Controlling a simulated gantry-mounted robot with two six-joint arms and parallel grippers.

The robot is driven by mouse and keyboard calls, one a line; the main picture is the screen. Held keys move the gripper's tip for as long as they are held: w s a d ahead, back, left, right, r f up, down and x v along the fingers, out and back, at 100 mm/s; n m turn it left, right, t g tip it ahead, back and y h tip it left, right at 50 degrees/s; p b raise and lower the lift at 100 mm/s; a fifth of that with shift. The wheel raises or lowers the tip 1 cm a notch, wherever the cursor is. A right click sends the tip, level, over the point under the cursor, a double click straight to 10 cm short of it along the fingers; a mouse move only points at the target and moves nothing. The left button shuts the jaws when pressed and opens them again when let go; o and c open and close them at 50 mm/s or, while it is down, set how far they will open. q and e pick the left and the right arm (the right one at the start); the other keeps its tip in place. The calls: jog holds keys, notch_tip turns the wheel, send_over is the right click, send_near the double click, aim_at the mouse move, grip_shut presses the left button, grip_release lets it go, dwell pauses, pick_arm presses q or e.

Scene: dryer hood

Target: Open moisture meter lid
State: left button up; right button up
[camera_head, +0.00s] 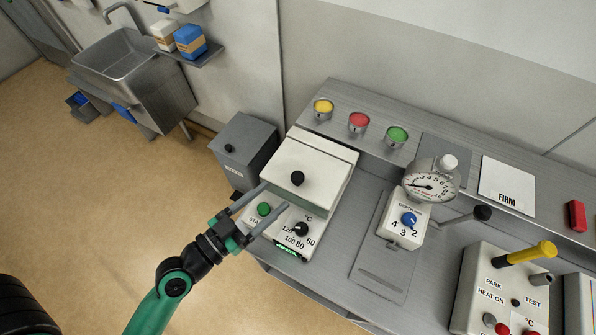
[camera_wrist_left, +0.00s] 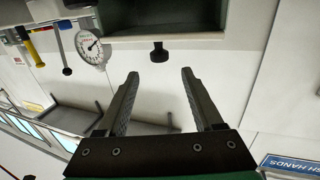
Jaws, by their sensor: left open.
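The white moisture meter (camera_head: 322,160) stands at the left end of the grey bench. Its lid looks down in the head view, with a round black knob (camera_head: 297,178) on it. A green button (camera_head: 264,209) and a black temperature dial (camera_head: 300,229) are on its front panel. My left gripper (camera_head: 274,197) is open and empty at the front left of the meter, its fingers toward the lid. In the left wrist view the knob (camera_wrist_left: 159,52) appears between and just beyond the fingertips (camera_wrist_left: 160,73), apart from them. My right gripper is not in view.
A dark grey box (camera_head: 244,145) stands left of the meter. A gauge (camera_head: 430,184) on a white unit with a blue knob stands to its right. Yellow, red (camera_head: 359,121) and green cups sit on the ledge behind. A yellow-handled control box (camera_head: 503,290) is further right.

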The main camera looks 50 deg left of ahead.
aim_at(298, 175)
pick_arm(q)
jog(key=w+p, duration=0.1)
jog(key=w, duration=0.5)
jog(key=w+p, duration=0.1)
jog(key=w, duration=0.2)
jog(key=shift+a+p, duration=0.25)
jog(key=shift+p, duration=0.05)
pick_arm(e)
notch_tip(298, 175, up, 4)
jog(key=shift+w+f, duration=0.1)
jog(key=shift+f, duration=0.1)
pick_arm(q)
grip_shut()
jog(key=shift+r, duration=0.1)
dwell(0.3)
